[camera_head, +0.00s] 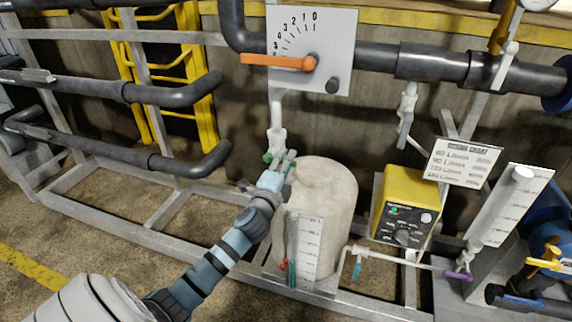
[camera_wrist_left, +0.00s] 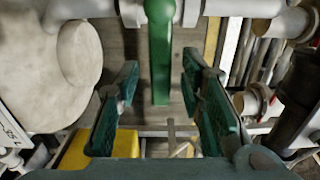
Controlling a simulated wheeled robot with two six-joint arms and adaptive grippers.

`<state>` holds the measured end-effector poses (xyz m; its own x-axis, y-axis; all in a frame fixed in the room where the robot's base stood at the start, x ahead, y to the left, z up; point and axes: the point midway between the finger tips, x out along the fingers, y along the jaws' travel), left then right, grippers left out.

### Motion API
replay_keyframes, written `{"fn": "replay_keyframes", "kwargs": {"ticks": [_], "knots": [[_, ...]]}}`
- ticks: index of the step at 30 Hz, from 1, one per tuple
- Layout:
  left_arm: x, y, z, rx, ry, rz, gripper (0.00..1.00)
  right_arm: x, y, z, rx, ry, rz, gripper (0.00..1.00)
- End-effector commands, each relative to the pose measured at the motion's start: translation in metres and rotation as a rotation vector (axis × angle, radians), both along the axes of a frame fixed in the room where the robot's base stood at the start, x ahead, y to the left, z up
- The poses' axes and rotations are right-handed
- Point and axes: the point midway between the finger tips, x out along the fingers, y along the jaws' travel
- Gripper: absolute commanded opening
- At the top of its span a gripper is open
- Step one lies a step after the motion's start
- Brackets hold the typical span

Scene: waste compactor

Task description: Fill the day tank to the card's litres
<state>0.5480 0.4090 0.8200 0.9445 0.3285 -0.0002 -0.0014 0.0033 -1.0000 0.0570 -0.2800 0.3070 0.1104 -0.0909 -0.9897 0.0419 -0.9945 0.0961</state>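The cream day tank (camera_head: 330,190) stands upright in the middle of the head view, with a white level scale (camera_head: 308,245) on its front. A red marker (camera_head: 283,265) is low beside the scale. My left gripper (camera_head: 275,168) is at the tank's upper left, by a white valve on the down pipe. In the left wrist view my left gripper (camera_wrist_left: 160,85) is open, its fingers on either side of a green valve lever (camera_wrist_left: 160,60), apart from it. The tank (camera_wrist_left: 45,65) is at left there. A white card (camera_head: 463,162) has several lines too small to read surely. My right gripper is not in view.
A dial plate (camera_head: 335,30) with an orange lever (camera_head: 275,62) is above the tank. A yellow control box (camera_head: 407,205) stands right of it, near a teal-handled valve (camera_head: 356,270) and a purple-handled valve (camera_head: 457,277). Dark pipes (camera_head: 130,92) cross the left; floor shows at front left.

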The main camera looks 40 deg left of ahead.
Motion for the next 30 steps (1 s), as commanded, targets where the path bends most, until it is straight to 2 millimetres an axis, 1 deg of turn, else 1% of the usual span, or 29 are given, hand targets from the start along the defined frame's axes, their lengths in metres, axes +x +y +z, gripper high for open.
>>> {"fn": "replay_keyframes", "kwargs": {"ticks": [3,10,15,17,26,30], "knots": [[0.0070,0.0023,-0.0003,-0.003,0.000,0.000,0.35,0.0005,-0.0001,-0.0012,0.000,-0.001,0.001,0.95],[0.0078,0.0025,0.0001,-0.003,0.000,0.000,0.35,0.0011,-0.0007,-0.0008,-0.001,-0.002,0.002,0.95],[0.0075,0.0026,0.0000,-0.003,0.000,0.000,0.08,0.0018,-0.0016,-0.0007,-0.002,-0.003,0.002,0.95],[0.0074,0.0027,0.0000,-0.003,0.000,0.000,0.00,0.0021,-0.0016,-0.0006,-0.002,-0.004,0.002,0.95],[0.0074,0.0024,-0.0002,-0.004,0.001,0.000,0.00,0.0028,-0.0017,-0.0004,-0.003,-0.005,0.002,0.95],[0.0108,-0.0023,0.0013,-0.019,-0.004,-0.008,0.00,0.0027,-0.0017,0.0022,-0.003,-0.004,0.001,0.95]]}}
